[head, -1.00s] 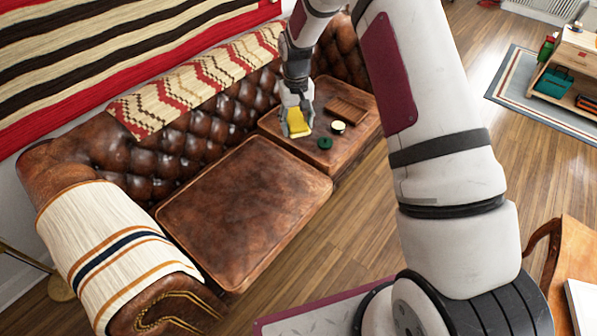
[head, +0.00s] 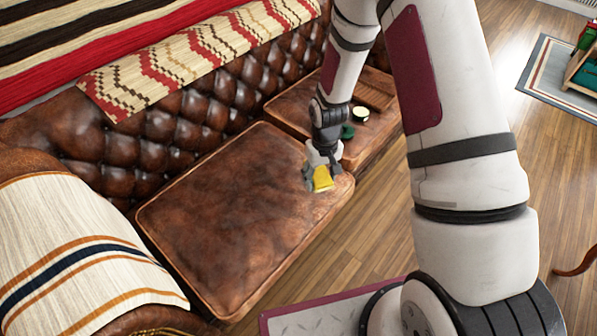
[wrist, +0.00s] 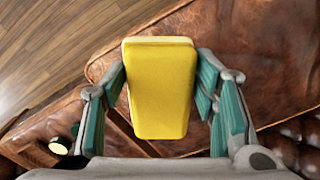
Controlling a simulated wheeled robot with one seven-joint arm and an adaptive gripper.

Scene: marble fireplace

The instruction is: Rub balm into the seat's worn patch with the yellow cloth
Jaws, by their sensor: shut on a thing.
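My gripper (head: 318,182) is shut on the yellow cloth (head: 322,179), which looks like a thick folded pad. In the wrist view the cloth (wrist: 161,88) sits between the two teal-lined fingers. The gripper is over the right end of the near brown leather seat cushion (head: 235,215); I cannot tell whether the cloth touches the leather. The cushion has mottled, darker and paler areas, and no one worn patch stands out clearly. An open round tin with pale contents (head: 361,113) stands on the far cushion, with a dark green lid (head: 347,131) beside it.
The tufted backrest (head: 190,125) with a patterned throw (head: 190,60) rises behind. A striped cloth (head: 70,260) covers the left armrest. Wooden floor (head: 385,225) lies open in front.

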